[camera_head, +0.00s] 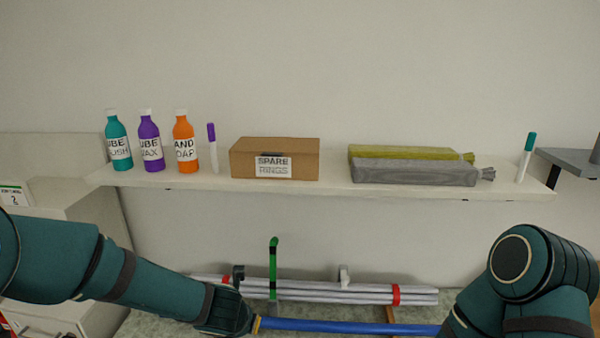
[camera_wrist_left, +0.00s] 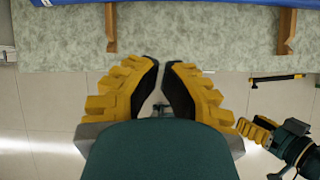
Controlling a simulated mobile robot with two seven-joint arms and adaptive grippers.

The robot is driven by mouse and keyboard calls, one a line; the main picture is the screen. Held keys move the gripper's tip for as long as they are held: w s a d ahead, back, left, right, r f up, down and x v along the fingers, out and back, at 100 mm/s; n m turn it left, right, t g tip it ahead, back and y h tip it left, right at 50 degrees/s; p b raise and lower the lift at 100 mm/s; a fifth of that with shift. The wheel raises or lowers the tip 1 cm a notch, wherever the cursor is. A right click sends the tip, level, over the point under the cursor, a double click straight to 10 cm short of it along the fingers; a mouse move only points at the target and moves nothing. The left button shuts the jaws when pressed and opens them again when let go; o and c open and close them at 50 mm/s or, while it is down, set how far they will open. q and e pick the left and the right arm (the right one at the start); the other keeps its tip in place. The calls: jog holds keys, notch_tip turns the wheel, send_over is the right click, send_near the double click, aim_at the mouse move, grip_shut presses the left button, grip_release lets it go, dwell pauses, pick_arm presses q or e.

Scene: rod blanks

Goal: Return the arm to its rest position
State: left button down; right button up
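My left arm comes in from the left in the head view, and its gripper there (camera_head: 256,324) is mostly hidden behind the wrist. In the left wrist view my left gripper (camera_wrist_left: 165,66) has its two yellow fingers with black pads a narrow gap apart, with nothing between them. It points past the bench edge with floor below. My right arm (camera_head: 525,285) is folded at the lower right of the head view, its gripper out of sight there. In the left wrist view my right gripper (camera_wrist_left: 254,130) shows at the right edge; its opening is unclear.
A blue rod (camera_head: 345,326) lies along the bench behind my left gripper. Several pale rods (camera_head: 330,290) with a red band and a green upright (camera_head: 273,265) are behind it. A shelf (camera_head: 220,184) above holds bottles, a cardboard box (camera_head: 300,150) and wrapped bundles (camera_head: 415,173).

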pick_arm(q)
notch_tip(320, 180, down, 15)
jog(key=s+m+g+b, duration=0.15)
jog(key=m+b, duration=0.25)
jog(key=m, duration=0.8)
jog(key=s+d+f+m+g+h+b, duration=0.2)
jog(key=s+f+m+b, duration=0.4)
jog(key=s+f+m, duration=0.7)
notch_tip(320, 180, down, 3)
jog(key=m+g+h, duration=0.1)
jog(key=m, duration=0.5)
jog(key=shift+s+f+h, duration=0.15)
jog(key=shift+f+h, duration=0.05)
jog(key=shift+h, duration=0.1)
pick_arm(e)
notch_tip(320, 180, down, 12)
jog(key=shift+w+a, duration=0.15)
jog(key=shift+w, duration=0.1)
jog(key=shift+a+f, duration=0.1)
